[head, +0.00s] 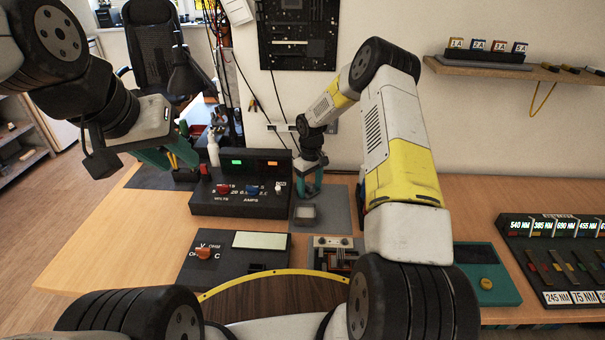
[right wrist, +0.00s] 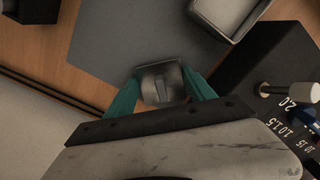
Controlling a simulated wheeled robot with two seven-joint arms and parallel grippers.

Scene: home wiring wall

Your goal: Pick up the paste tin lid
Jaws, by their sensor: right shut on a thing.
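The paste tin lid (right wrist: 161,84) is a small grey metal piece with a raised ridge, seen in the right wrist view. My right gripper (right wrist: 162,90) is shut on it, with a teal finger on each side. In the head view my right gripper (head: 308,190) points down over the grey mat, and the lid is hard to make out there. The open grey tin (head: 305,213) sits on the mat just in front of it; it also shows in the right wrist view (right wrist: 232,12). My left gripper (head: 168,158) is at the left, fingers apart, above the table's left side.
A black power supply (head: 240,182) with knobs stands close to the left of my right gripper. A meter (head: 236,258) and a small box (head: 335,255) lie nearer. The grey mat (head: 336,200) is mostly clear. A shelf (head: 520,72) hangs at right.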

